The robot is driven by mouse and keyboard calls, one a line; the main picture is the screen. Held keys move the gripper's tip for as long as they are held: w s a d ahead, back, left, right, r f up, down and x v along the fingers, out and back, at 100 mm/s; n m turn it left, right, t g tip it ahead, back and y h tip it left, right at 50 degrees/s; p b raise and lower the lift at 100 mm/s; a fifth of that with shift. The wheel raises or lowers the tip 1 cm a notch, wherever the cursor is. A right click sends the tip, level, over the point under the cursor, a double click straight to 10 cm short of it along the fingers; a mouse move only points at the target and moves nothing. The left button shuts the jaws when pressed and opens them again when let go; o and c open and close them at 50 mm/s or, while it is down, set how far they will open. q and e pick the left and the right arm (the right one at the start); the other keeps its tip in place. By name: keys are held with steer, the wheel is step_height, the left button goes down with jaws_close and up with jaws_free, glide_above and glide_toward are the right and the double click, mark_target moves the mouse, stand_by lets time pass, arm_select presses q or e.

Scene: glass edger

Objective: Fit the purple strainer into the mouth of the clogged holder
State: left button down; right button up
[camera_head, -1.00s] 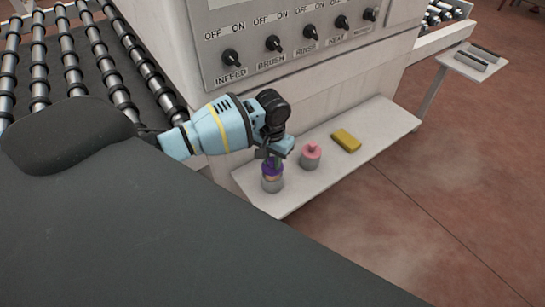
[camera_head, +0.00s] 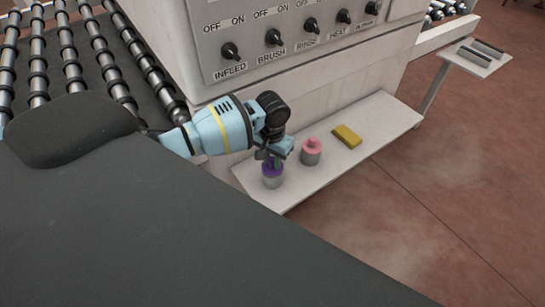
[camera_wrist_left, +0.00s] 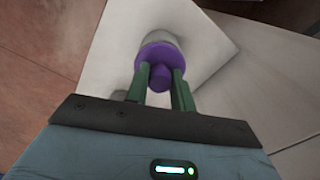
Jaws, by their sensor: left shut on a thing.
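The purple strainer (camera_head: 271,168) sits at the top of a grey cylindrical holder (camera_head: 273,181) on the white shelf. My left gripper (camera_head: 274,158) is over it from above, shut on the strainer's knob. In the left wrist view the purple strainer (camera_wrist_left: 160,61) lies between the two green fingers (camera_wrist_left: 160,85), its disc covering most of the pale holder (camera_wrist_left: 162,40) beneath. I cannot tell whether the strainer is fully seated in the holder's mouth. My right gripper is not in view.
A second grey holder with a pink strainer (camera_head: 311,151) stands just right on the white shelf (camera_head: 370,133). A yellow sponge (camera_head: 346,136) lies farther right. The machine's knob panel (camera_head: 290,40) rises behind. The shelf's right end is clear.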

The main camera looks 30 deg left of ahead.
arm_select(q)
steer(key=shift+f, duration=0.55)
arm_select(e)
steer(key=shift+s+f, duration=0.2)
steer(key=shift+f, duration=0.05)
arm_select(q)
steer(key=c, duration=1.1)
jaws_free()
step_height(320, 180, up, 7)
steer(key=shift+f+p, duration=0.1)
steer(key=shift+p, duration=0.2)
steer(key=shift+r, duration=0.55)
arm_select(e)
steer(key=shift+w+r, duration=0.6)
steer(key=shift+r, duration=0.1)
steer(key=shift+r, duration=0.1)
